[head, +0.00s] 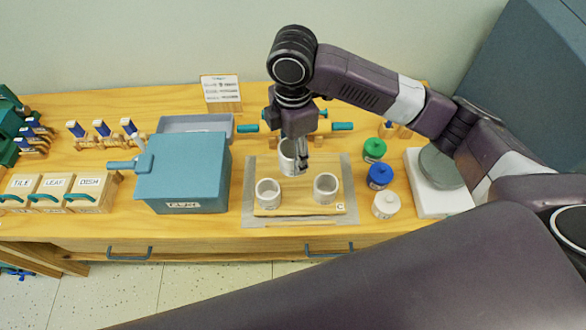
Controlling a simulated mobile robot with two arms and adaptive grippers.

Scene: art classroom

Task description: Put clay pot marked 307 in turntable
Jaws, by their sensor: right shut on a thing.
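Three small white clay pots stand on a wooden board (300,209) in the middle of the table. One pot (268,194) is at the front left and one (325,188) at the front right. The third pot (287,157) is at the back, partly hidden by my right gripper (301,168). My right gripper points down and is shut on the back pot's rim. I cannot read the numbers on the pots. A grey round disc on a white base (441,204), seemingly the turntable, stands at the right, partly covered by my right arm. My left gripper is out of view.
Green (374,149), blue (380,176) and white (386,205) jars stand between the board and the disc. A blue lidded box (183,172) is left of the board. A rolling pin (342,126) lies behind, near a sign card (220,89).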

